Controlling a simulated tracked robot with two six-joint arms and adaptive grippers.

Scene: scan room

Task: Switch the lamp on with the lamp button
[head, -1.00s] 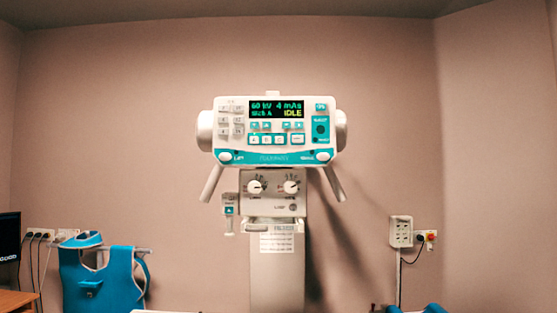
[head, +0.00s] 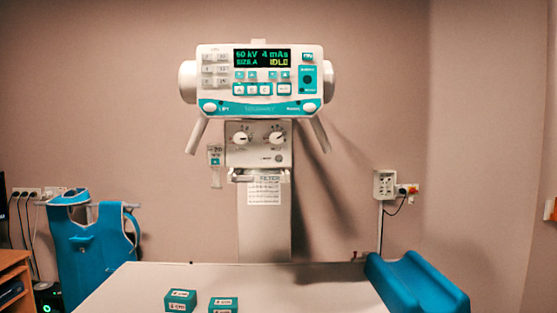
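The white X-ray head with its teal-trimmed control panel (head: 262,80) stands upright in the middle of the head view. Its display (head: 262,58) reads 60 kV, 4 mAs and IDLE. Below it is a pale box (head: 258,145) with two round dials (head: 240,138). A small round button (head: 279,157) sits at the lower right of this box, beside a tiny label that seems to read LAMP. I cannot tell whether the lamp is lit; no light patch shows on the table. Neither gripper is in view.
A white table (head: 250,275) stands below the head, with small teal-and-white boxes (head: 180,300) at its front and a blue cradle (head: 412,285) on its right. A blue apron (head: 88,245) hangs at left near a wooden desk (head: 12,275). A wall box (head: 384,185) is at right.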

